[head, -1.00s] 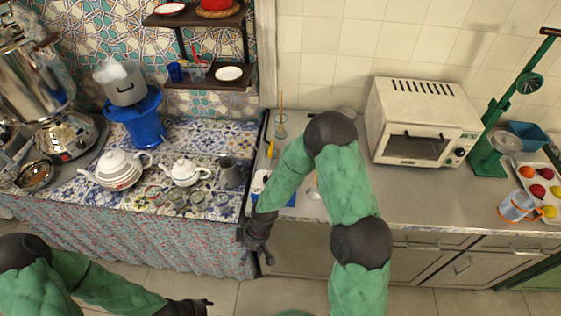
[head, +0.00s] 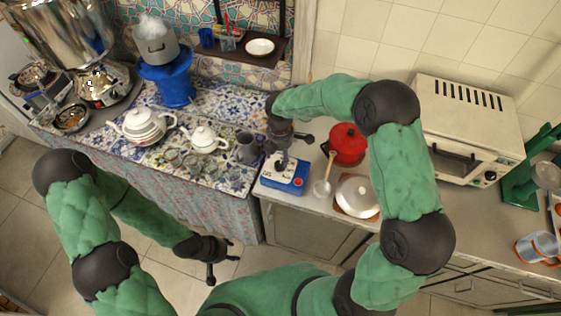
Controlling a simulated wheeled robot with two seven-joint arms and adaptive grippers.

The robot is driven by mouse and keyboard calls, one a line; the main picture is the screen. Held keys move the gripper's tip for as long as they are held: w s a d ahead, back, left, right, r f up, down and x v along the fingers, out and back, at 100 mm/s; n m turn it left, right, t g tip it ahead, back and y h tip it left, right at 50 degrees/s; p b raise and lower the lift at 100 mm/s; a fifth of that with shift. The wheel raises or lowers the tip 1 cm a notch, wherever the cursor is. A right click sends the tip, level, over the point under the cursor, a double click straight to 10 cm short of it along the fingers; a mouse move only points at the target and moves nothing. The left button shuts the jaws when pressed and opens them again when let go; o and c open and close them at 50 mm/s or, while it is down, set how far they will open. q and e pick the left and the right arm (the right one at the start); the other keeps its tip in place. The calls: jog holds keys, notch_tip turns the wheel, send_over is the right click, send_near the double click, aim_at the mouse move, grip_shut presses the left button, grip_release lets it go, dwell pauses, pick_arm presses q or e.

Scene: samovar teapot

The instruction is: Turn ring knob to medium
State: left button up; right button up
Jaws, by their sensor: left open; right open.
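A small blue device with a white top (head: 285,177) sits on the counter near its front edge. Small dark marks show on its top. I cannot make out a ring knob or its setting; the gripper hides part of the device's back. My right gripper (head: 294,146) is open and empty, pointing down just above and behind the device, with its fingers spread. I cannot tell whether a finger touches it. My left gripper (head: 221,259) is open and empty, low over the floor in front of the tiled table.
A grey mug (head: 246,148) and white teapot (head: 203,138) stand left. A toaster oven (head: 462,130) is farther right.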

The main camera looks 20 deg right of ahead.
aim_at(280, 164)
jog(key=shift+f, duration=2.8)
jog(key=c, duration=1.1)
